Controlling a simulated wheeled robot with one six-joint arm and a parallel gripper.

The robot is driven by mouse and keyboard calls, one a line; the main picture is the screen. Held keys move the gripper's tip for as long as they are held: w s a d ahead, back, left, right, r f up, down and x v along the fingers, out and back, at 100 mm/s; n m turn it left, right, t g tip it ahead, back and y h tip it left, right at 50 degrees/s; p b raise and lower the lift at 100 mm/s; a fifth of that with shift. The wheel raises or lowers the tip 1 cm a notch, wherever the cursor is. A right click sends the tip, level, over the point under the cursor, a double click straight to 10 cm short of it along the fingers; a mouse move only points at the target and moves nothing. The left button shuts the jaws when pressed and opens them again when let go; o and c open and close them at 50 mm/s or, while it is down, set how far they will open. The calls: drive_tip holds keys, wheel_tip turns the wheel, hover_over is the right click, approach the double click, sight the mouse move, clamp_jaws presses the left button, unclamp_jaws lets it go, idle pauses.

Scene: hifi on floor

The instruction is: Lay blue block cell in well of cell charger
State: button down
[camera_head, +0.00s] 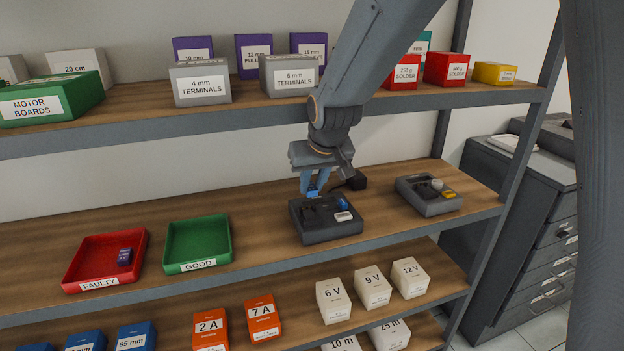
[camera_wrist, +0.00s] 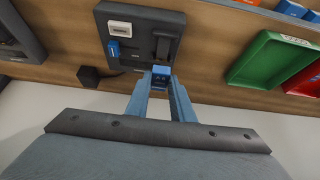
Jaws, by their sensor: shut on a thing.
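My gripper (camera_head: 314,186) is shut on a small blue block cell (camera_head: 312,192) above the back left part of the cell charger. In the wrist view my gripper (camera_wrist: 161,78) holds the blue block cell (camera_wrist: 162,71) between its fingertips, beside the charger's edge. The dark grey cell charger (camera_head: 330,235) sits on the middle shelf, and it also shows in the wrist view (camera_wrist: 139,61). Its face has a white panel, a small blue part and dark recessed or raised parts. The fingers partly hide the charger in the head view, and I cannot tell whether the cell touches it.
A grey device (camera_head: 430,206) with a round knob and a yellow part stands to the right. A black box (camera_head: 356,180) is behind the charger. A red FAULTY tray (camera_head: 85,268) holding a dark blue block and an empty green GOOD tray (camera_head: 198,256) are left. A loaded shelf (camera_head: 200,126) is above.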

sight(313, 196)
drive_tip(key=shift+f, duration=0.2)
wheel_tip(313, 196, down, 4)
drive_tip(key=b, duration=0.3)
drive_tip(key=shift+f+b, duration=0.5)
drive_tip(key=shift+f, duration=0.25)
drive_tip(key=shift+s+p, duration=0.1)
drive_tip(key=shift+p, duration=0.25)
idle(0.7)
drive_tip(key=shift+f, duration=0.4)
idle(1.4)
drive_tip(key=c, duration=1.5)
unclamp_jaws()
drive_tip(key=shift+o, duration=0.2)
